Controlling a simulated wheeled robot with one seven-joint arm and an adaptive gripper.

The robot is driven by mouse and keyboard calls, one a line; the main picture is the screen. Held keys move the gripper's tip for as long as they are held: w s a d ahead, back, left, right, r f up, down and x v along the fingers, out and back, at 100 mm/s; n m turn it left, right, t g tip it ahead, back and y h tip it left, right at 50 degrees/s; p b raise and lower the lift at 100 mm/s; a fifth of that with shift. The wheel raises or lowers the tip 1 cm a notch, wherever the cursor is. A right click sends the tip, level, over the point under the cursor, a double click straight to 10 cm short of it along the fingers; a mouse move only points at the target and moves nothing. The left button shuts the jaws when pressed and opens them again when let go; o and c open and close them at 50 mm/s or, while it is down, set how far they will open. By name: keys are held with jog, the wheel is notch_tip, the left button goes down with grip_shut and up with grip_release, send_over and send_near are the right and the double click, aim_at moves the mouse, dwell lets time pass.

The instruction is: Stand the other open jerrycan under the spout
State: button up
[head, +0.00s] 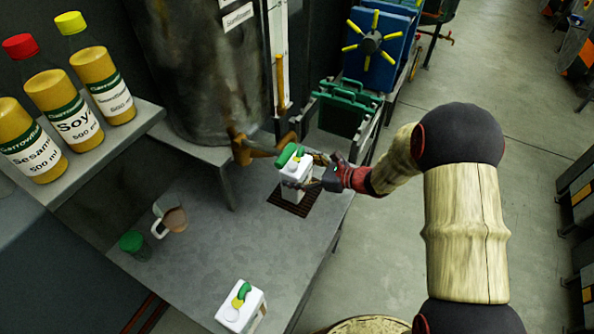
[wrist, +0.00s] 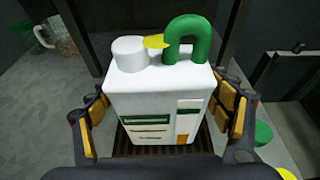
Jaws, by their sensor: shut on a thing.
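My gripper (head: 318,175) is shut on a white jerrycan (head: 295,168) with a green handle. In the wrist view this jerrycan (wrist: 160,100) is upright between the two fingers, with a white round neck or cap and a yellow piece at its top. I cannot tell whether it is open. It is at the dark grate (head: 308,206), close to the brass spout (head: 246,150); whether its base touches the grate is unclear. A second white jerrycan (head: 241,308), with a green handle and a yellow part, stands at the near edge of the metal table.
A mug (head: 172,221) and a green-lidded jar (head: 132,244) stand on the left of the table (head: 240,240). Several oil bottles (head: 66,105) line a shelf on the left. A large metal tank (head: 200,70) and a green frame (head: 345,108) stand behind.

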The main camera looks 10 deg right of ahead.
jog(key=o, duration=1.6)
jog(key=shift+r, duration=0.25)
jog(key=p+v, duration=0.4)
jog(key=v, duration=0.8)
jog(key=s+a+r+n+g+h, duration=0.3)
jog(key=s+a+r+n+g, duration=0.3)
jog(key=s+r+n, duration=0.55)
jog(key=s+d+r+n+t+h, duration=0.2)
jog(key=s+d+r+n+h, duration=0.2)
jog(key=s+r+n, duration=0.1)
jog(key=s+d+r+n+t+h, duration=0.1)
jog(key=s+d+r+n+h, duration=0.3)
jog(key=s+n, duration=0.4)
jog(key=shift+s+d+r+t+h, duration=0.35)
jog(key=shift+s+d+r, duration=0.3)
jog(key=shift+r, duration=0.25)
